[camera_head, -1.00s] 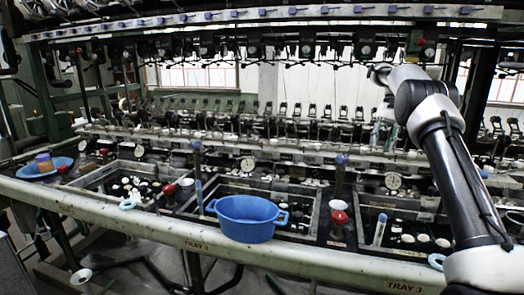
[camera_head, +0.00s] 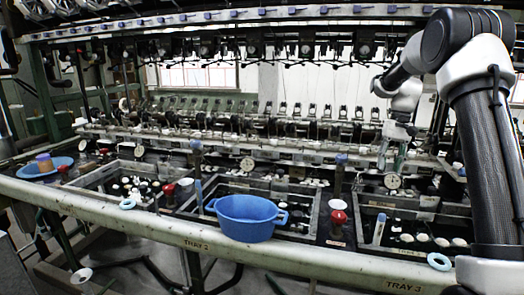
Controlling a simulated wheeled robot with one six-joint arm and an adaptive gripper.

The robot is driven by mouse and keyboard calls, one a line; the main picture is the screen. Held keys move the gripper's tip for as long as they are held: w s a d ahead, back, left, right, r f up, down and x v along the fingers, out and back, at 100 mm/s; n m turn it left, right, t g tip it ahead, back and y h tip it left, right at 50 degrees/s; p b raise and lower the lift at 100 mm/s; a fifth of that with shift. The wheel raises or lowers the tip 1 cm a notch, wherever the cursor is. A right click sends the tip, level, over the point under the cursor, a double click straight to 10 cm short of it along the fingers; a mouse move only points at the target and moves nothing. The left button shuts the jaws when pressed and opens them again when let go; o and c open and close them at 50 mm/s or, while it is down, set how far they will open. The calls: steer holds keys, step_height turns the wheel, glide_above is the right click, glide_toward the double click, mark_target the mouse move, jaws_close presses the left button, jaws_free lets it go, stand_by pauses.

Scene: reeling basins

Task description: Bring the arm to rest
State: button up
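My arm (camera_head: 485,130) rises at the right of the head view, with its elbow high in the upper right corner. Its forearm reaches left and away, and the wrist bends downward. My gripper (camera_head: 391,160) hangs at the wrist's end, fingers down, in front of the reeling machine and above the back of the right basin. It is small and dark against the clutter, so I cannot tell whether its fingers are open or shut. I see no object clearly held in it.
A blue tub (camera_head: 247,219) sits on the front rail by the middle basin. A blue dish (camera_head: 45,168) with small items is at far left. Thread guides fill the back.

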steer(key=s+a+r+t, duration=0.2)
steer(key=s, duration=1)
steer(key=s+a+r+n+t+h, duration=0.1)
steer(key=s+r+t, duration=0.1)
steer(key=s, duration=1)
steer(key=s+a+r+n+t, duration=0.1)
steer(key=s+a+r, duration=0.1)
steer(key=s, duration=1)
steer(key=shift+a+r+t+h, duration=0.3)
steer(key=shift+a+r+t, duration=0.1)
steer(key=shift+r, duration=0.2)
